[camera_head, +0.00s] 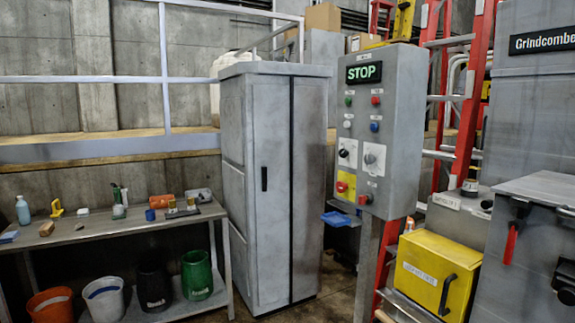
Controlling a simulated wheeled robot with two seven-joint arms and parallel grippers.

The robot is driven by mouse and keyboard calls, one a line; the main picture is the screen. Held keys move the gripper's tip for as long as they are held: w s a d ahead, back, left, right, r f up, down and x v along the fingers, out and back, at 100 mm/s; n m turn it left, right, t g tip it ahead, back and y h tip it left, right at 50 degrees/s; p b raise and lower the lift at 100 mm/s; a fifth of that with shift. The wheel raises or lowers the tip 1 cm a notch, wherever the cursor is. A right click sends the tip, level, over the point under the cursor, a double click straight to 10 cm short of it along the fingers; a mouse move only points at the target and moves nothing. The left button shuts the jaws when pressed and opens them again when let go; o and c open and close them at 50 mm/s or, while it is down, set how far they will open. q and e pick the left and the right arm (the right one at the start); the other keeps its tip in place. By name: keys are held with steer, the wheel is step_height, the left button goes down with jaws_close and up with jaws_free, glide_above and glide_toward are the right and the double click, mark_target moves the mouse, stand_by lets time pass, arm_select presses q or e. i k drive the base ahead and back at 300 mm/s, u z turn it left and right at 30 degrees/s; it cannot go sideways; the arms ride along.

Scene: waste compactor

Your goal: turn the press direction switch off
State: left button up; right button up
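A grey control box (379,130) stands on a post right of centre, with a lit green "STOP" display (364,72) at its top. Below the display are small green, red, white and blue buttons. The labels are too small to read, so I cannot tell which is the press direction switch. Neither gripper shows.
A tall grey cabinet (262,180) stands left of the box. A workbench (110,232) with small items and several buckets below is at the left. Red ladders (470,100), a yellow box (436,277) and a grey machine (535,245) stand at the right.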

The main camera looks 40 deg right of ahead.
mark_target(343, 153)
steer(key=z, duration=0.5)
steer(key=i, duration=2)
steer(key=z, duration=0.8)
